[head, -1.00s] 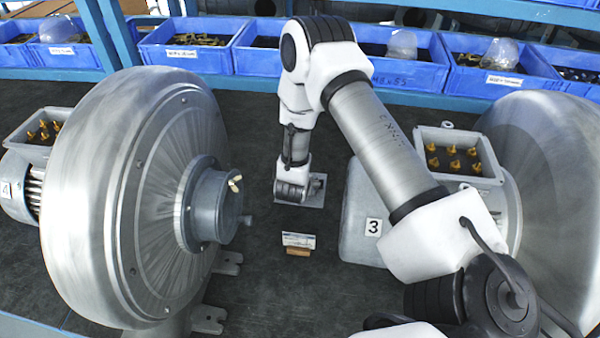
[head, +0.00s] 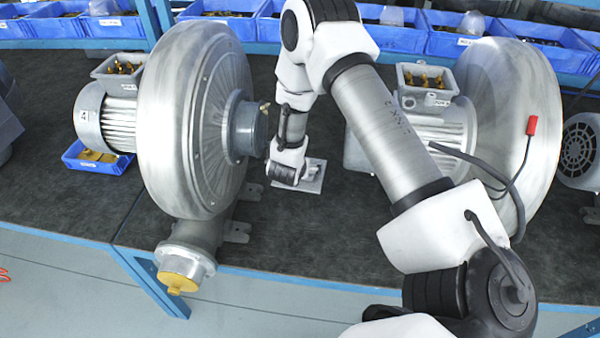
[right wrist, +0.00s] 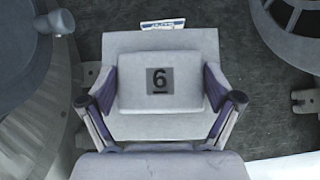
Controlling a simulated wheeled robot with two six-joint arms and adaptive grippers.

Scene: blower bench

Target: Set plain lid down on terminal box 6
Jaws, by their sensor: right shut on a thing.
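My right gripper (right wrist: 161,100) is shut on a grey square lid (right wrist: 205,50). The fingers grip the two sides of a raised block on it marked 6. In the head view the lid (head: 315,178) shows below the gripper (head: 287,174), between the two large blowers; whether it clears the bench I cannot tell. An open terminal box (head: 118,69) with brass terminals tops the motor marked 4 at left. Another open terminal box (head: 427,84) is on the right blower's motor. No box marked 6 can be made out. My left gripper is out of view.
The left blower (head: 195,120) and right blower (head: 510,130) flank the lid. A small card (right wrist: 170,26) shows past the lid's far edge. A blue tray (head: 97,158) lies under motor 4. Blue bins (head: 465,38) line the back. Bare bench (head: 330,240) lies in front.

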